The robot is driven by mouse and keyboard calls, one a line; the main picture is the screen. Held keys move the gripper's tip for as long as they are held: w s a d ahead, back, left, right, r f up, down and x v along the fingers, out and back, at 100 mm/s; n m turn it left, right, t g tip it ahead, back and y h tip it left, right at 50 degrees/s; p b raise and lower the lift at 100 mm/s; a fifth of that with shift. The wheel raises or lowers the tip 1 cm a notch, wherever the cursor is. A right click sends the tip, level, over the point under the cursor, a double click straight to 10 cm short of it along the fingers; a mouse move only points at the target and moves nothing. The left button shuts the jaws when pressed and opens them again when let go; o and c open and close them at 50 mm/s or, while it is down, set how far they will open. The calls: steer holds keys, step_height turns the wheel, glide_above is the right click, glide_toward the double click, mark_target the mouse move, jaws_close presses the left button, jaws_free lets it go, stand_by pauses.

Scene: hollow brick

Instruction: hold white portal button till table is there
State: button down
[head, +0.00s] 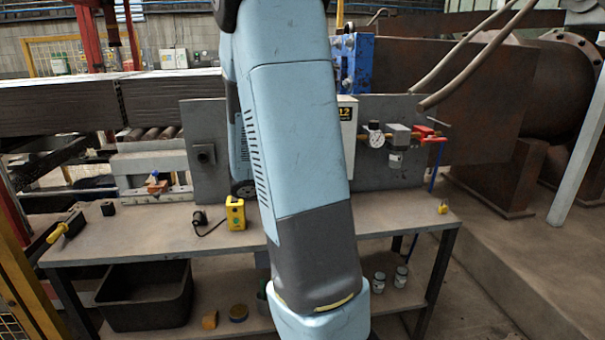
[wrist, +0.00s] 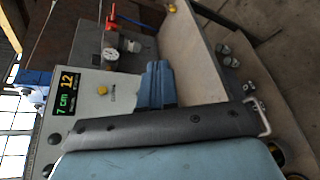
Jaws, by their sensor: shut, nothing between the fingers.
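In the wrist view, my gripper (wrist: 155,66) shows as two blue-grey fingers lying together, shut and empty. They are in front of a pale control box (wrist: 92,105), close to its face; whether they touch it I cannot tell. The box has a lit display (wrist: 66,93) with green "7 cm" and yellow "12", and a yellow button (wrist: 103,90). I cannot make out a white button; my gripper and wrist cover part of the box. In the head view, only the right part of the box (head: 348,135) shows beside my arm, and my gripper is hidden.
A workbench (head: 400,215) carries a yellow device (head: 236,214) and a yellow-handled tool (head: 66,226). A pressure gauge (head: 376,136) and red valve (head: 430,137) sit on the upright grey plate. A black bin (head: 145,300) and jars (head: 401,277) stand on the lower shelf.

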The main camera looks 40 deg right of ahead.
steer(key=w+d+f+n+t+h, duration=0.4)
steer(key=w+d+f+n+t, duration=0.2)
steer(key=w, duration=0.5)
step_height(320, 180, down, 2)
steer(key=n+t, duration=0.2)
steer(key=n, duration=0.1)
steer(key=shift+d+n+h, duration=0.15)
steer(key=shift+n+h, duration=0.15)
steer(key=shift+h, duration=0.1)
steer(key=shift+w, duration=0.1)
steer(key=w+d, duration=0.4)
steer(key=w, duration=0.3)
steer(key=shift+w+d, duration=0.2)
steer(key=shift+d, duration=0.1)
steer(key=shift+w+d, duration=0.45)
steer(key=shift+w, duration=0.2)
stand_by(3.3)
steer(key=shift+s, duration=0.1)
stand_by(0.5)
steer(key=shift+s+a, duration=0.45)
steer(key=shift+s, duration=0.2)
